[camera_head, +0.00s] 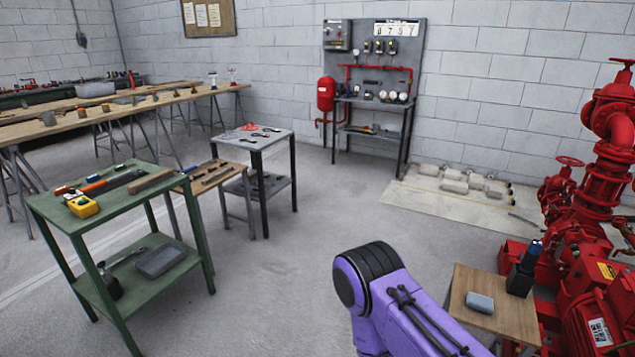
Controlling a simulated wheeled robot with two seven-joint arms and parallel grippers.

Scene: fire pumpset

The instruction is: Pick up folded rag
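Two things could be the folded rag, and I cannot tell for sure which it is. One is a small blue-grey pad with rounded edges (480,303) lying on a small wooden top (508,325) at the lower right. The other is a flat grey block (160,261) on the lower shelf of the green cart (148,283) at the left. A purple and black link of my own arm rises from the bottom edge, left of the wooden top. Neither gripper shows in the view.
A dark bottle-like object (522,275) stands on the wooden top, beside the red pump (585,270) and its valves. Tools lie on the green cart and a small grey table (275,138). Long workbenches and a gauge panel (375,60) stand behind. The middle floor is clear.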

